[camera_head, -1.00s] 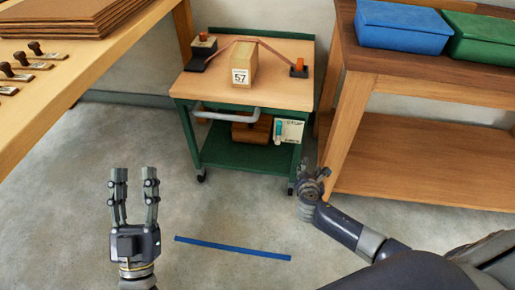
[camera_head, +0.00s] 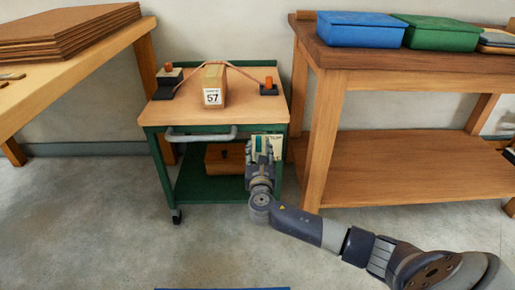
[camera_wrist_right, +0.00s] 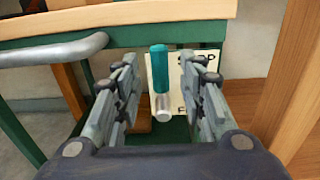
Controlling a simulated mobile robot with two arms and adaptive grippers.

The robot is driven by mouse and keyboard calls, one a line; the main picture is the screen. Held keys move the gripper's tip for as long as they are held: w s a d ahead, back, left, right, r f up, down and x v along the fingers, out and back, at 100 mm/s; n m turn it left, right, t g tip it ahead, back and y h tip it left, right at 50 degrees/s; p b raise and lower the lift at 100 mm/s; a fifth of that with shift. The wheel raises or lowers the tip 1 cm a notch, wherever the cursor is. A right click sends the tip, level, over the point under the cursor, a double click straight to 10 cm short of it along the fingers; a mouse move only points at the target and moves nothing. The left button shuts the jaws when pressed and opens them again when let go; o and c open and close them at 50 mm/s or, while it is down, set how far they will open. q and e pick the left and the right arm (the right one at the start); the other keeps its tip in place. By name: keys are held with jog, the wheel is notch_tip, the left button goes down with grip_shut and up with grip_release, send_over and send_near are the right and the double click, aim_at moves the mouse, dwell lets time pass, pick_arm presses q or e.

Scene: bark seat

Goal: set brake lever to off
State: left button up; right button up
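The brake lever (camera_wrist_right: 160,72) has a teal grip and a metal lower end, and stands upright in the right wrist view. Behind it is a cream label plate (camera_wrist_right: 188,82) with partly hidden lettering. The plate also shows on the green cart's front right in the head view (camera_head: 272,143). My right gripper (camera_wrist_right: 165,75) is open, its two fingers apart on either side of the lever in the picture. The lever appears beyond or between the fingertips; I cannot tell which, and no contact shows. My left gripper is out of view.
The green cart (camera_head: 150,117) carries a box marked 57 (camera_head: 213,86) under a strap, and has a grey push handle (camera_head: 200,136). A wooden bench (camera_head: 330,80) stands close on the right. A wooden table (camera_head: 90,50) is at left.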

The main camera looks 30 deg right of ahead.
aim_at(259, 145)
jog(key=shift+b+x, duration=0.75)
jog(key=shift+x, duration=1.6)
grip_shut()
